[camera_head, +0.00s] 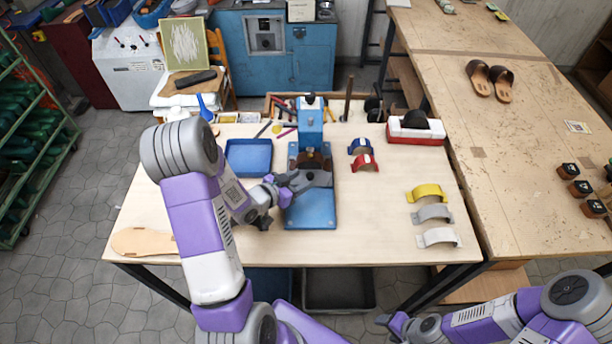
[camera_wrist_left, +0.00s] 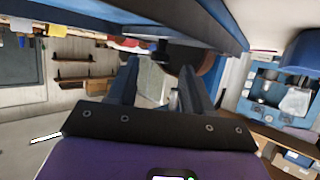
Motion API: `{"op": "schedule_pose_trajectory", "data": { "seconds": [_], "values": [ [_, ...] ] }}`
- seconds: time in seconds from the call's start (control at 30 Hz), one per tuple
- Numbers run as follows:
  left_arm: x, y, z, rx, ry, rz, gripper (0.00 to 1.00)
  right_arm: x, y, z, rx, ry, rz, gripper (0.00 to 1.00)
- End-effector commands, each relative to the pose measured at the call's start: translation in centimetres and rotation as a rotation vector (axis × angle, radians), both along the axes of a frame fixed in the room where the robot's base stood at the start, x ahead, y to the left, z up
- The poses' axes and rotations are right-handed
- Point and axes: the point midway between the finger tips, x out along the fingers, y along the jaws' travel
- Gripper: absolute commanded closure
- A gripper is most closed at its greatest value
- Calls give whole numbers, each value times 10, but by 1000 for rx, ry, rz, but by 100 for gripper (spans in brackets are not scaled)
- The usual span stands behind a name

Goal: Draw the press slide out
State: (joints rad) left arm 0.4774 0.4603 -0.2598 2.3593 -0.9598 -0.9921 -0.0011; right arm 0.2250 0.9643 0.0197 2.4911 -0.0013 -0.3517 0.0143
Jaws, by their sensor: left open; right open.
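The blue press (camera_head: 311,125) stands at the back middle of the worktable. Its blue base plate (camera_head: 311,212) extends toward the front. A dark brown piece (camera_head: 312,160) sits under the press head; I cannot tell the slide apart clearly. My left gripper (camera_head: 322,179) is open in front of the press head, above the plate, and partly hides it. In the left wrist view its two fingers (camera_wrist_left: 160,88) are apart, with a brown rounded piece (camera_wrist_left: 206,62) close to them and a blue edge (camera_wrist_left: 215,22) above. My right gripper (camera_head: 388,322) is low, off the table's front edge, and open.
A blue tray (camera_head: 249,157) lies left of the press. Red and blue straps (camera_head: 364,163) lie to its right, with yellow, grey and white straps (camera_head: 433,214) further right. A tan sole (camera_head: 143,242) lies at the front left. The front middle of the table is clear.

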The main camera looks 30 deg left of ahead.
Motion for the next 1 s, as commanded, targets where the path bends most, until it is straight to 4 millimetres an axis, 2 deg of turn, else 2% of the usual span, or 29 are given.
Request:
{"op": "schedule_pose_trajectory", "data": {
  "seconds": [0.2,0.53,0.87,1.0],
  "values": [
    [22,-6,-9,0,-1,-1,50,0,0,0,0,0,0,42],
    [25,-6,-11,0,0,1,50,0,0,0,0,-1,0,42],
    [25,-6,-11,0,0,1,100,0,0,0,0,0,0,42],
    [25,-6,-11,0,0,1,100,0,0,0,0,-1,0,42]
  ]
}}
